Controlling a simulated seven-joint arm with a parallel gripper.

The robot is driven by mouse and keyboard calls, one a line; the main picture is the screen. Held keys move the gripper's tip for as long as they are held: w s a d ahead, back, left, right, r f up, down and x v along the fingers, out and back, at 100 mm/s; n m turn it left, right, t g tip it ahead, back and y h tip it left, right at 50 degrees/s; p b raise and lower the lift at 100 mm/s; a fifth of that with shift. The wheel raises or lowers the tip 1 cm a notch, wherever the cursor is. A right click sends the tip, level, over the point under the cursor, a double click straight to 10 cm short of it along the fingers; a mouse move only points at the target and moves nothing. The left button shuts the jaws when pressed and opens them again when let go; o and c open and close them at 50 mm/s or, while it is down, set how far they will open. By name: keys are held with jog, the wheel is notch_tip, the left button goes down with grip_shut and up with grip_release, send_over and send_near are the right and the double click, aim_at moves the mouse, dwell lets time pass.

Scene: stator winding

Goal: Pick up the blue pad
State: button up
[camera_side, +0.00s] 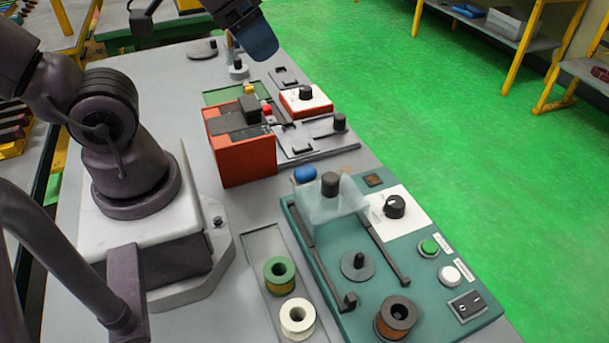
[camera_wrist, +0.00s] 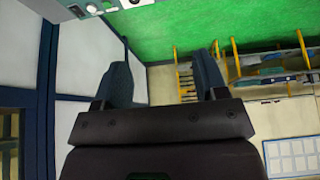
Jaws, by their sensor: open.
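The small rounded blue pad (camera_side: 305,174) lies on the grey table in the side view, between the orange box and the back left corner of the teal winding board. My gripper (camera_side: 262,42) is at the top of the side view, above the far end of the table and well away from the pad. In the wrist view my gripper (camera_wrist: 161,64) shows two dark blue fingers spread apart with nothing between them. The pad cannot be made out in the wrist view.
The orange box (camera_side: 242,158) stands close to the left of the pad. The teal board (camera_side: 318,270) carries a clear cover (camera_side: 336,205), knobs and a copper spool (camera_side: 396,318). Green (camera_side: 279,275) and white (camera_side: 297,318) spools sit in a tray. A red-and-white knob box (camera_side: 306,100) stands farther back.

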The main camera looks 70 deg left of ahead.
jog(key=shift+o, duration=0.9)
jog(key=m+g+h, duration=0.2)
jog(key=m+g, duration=0.4)
jog(key=m, duration=1.1)
send_near(305, 168)
jog(key=f, duration=0.3)
jog(key=d+f, duration=0.1)
jog(key=f, duration=0.3)
jog(key=d+f, duration=0.1)
jog(key=f, duration=0.2)
jog(key=shift+s+f, duration=0.15)
jog(key=shift+f, duration=0.05)
jog(key=shift+c, duration=0.5)
